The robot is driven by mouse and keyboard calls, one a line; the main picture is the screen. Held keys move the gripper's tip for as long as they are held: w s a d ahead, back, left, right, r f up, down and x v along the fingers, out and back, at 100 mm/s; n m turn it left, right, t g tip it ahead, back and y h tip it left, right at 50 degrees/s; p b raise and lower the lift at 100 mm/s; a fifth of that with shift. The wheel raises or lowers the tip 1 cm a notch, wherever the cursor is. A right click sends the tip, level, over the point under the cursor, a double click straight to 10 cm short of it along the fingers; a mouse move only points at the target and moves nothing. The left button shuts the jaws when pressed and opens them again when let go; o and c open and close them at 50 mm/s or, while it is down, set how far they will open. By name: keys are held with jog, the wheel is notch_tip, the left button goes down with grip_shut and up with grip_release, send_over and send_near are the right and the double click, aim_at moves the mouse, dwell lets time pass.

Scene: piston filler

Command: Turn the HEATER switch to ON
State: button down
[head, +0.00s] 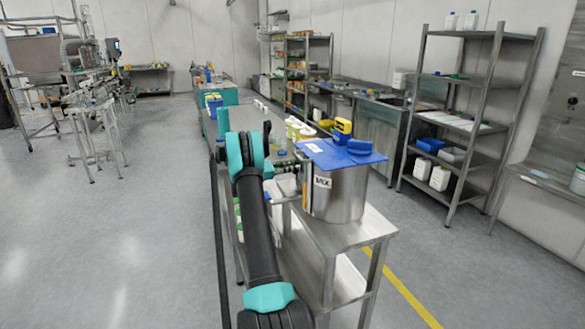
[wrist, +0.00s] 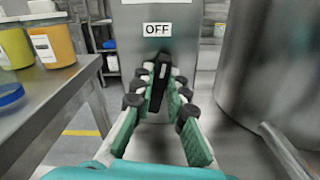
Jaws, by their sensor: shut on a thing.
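The HEATER switch is a black elongated knob (wrist: 157,88) on a grey metal panel (wrist: 129,45) in the wrist view. It stands nearly upright with a slight lean, its top end towards the OFF label (wrist: 156,28) above. My gripper (wrist: 160,76) is shut on the knob, one green-backed finger on each side. The word HEATER and an ON label are not readable in either view. In the head view the switch cannot be made out; my arm reaches to the left side of the steel wax pot (head: 345,198).
The pot stands on a steel table (head: 347,238) with a blue sheet (head: 342,155) on top. In the wrist view a large steel vessel (wrist: 265,60) is close on the right. Jars of yellow (wrist: 52,45) and orange contents stand on a table at left.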

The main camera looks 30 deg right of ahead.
jog(key=m, duration=0.3)
jog(key=shift+s+m, duration=0.15)
jog(key=shift+m, duration=0.15)
jog(key=m, duration=0.3)
jog(key=shift+s+a+f+m, duration=0.1)
jog(key=shift+s+f+m, duration=0.1)
jog(key=shift+m, duration=0.1)
jog(key=m, duration=0.4)
jog(key=shift+f+m, duration=0.2)
jog(key=shift+m, duration=0.1)
jog(key=shift+f+m, duration=0.15)
jog(key=shift+m, duration=1.55)
jog(key=c, duration=1.5)
grip_release()
jog(key=shift+c, duration=0.2)
jog(key=v, duration=1.2)
